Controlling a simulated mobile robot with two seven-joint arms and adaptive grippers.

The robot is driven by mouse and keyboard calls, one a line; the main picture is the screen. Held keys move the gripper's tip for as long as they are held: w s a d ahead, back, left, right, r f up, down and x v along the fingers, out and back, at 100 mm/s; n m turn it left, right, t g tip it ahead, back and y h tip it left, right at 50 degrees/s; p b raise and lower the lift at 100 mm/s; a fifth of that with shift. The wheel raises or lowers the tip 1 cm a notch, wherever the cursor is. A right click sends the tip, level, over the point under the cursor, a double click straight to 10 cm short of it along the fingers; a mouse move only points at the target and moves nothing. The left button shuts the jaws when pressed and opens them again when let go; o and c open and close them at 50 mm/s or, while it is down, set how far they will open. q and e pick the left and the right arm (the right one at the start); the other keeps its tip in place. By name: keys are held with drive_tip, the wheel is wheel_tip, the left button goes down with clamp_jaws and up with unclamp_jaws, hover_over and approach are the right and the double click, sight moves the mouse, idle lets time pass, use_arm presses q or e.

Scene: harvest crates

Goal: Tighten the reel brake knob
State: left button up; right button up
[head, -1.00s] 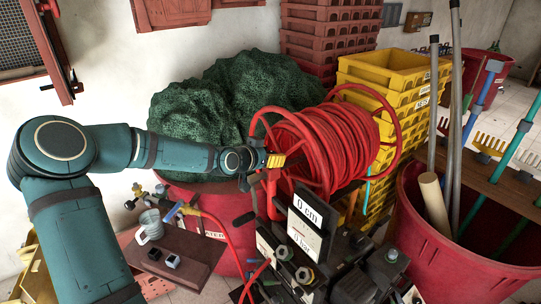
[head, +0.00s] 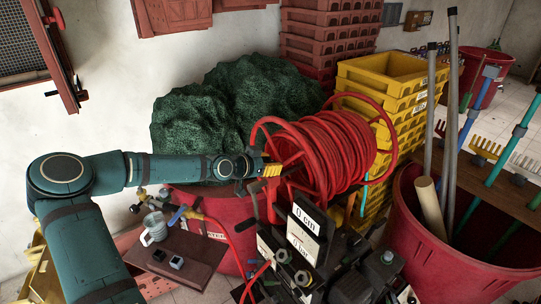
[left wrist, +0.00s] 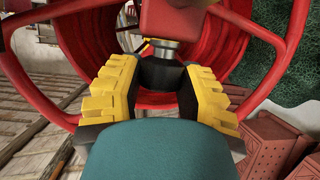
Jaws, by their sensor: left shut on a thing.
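The hose reel (head: 322,150) carries wound red hose between red side rings, in the middle of the head view. My left gripper (head: 270,170), with yellow finger pads, is at the near left side of the reel, by its hub. In the left wrist view its fingers (left wrist: 161,75) close from both sides on a dark piece, the brake knob (left wrist: 160,76). A silver shaft and a red block lie just beyond the knob. In the head view the gripper hides the knob. My right gripper is not in view.
A green heap (head: 190,125) and a brown shelf (head: 185,262) flank my left arm.

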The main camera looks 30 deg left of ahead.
use_arm(q)
drive_tip(key=shift+r+m+h+p, duration=0.15)
drive_tip(key=shift+m+h+p, duration=0.25)
drive_tip(key=shift+h+p, duration=0.2)
drive_tip(key=shift+m+g+h, duration=0.4)
drive_tip(key=shift+m, duration=0.1)
drive_tip(key=shift+f+m+g+h+b, duration=0.2)
drive_tip(key=shift+m+g+h+b, duration=0.15)
drive_tip(key=shift+m+h, duration=0.15)
drive_tip(key=shift+m+g+h+b, duration=0.55)
drive_tip(key=shift+m+h+b, duration=0.35)
drive_tip(key=shift+b, duration=0.15)
drive_tip(key=shift+m+g+h+b, duration=0.5)
drive_tip(key=shift+m, duration=0.1)
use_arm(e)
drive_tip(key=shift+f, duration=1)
use_arm(q)
drive_tip(key=shift+r, duration=0.1)
drive_tip(key=o, duration=1.2)
